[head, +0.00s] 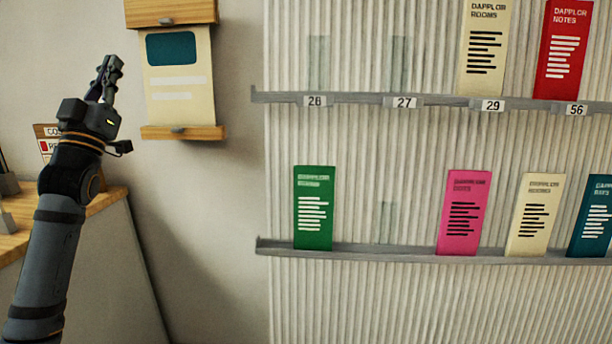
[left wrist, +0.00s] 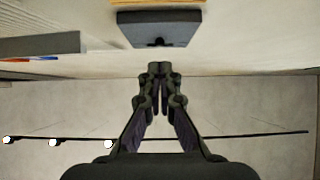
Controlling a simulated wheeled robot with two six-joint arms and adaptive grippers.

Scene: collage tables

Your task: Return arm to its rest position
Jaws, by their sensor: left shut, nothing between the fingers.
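My left gripper (head: 108,72) is raised at the upper left of the head view, pointing up, just left of a hanging paper sign. Its fingers are shut with nothing between them. In the left wrist view the left gripper (left wrist: 160,70) shows its fingertips together, below a grey block-like piece (left wrist: 157,30). My left arm comes up from the lower left corner of the head view. My right gripper is in neither view.
A ribbed wall rack holds cards on two ledges: a green card (head: 314,208), a pink card (head: 464,212) and several others. The paper sign (head: 182,95) hangs between wooden bars. A wooden-topped counter (head: 110,200) stands at the left. Floor space by the wall is partly shadowed.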

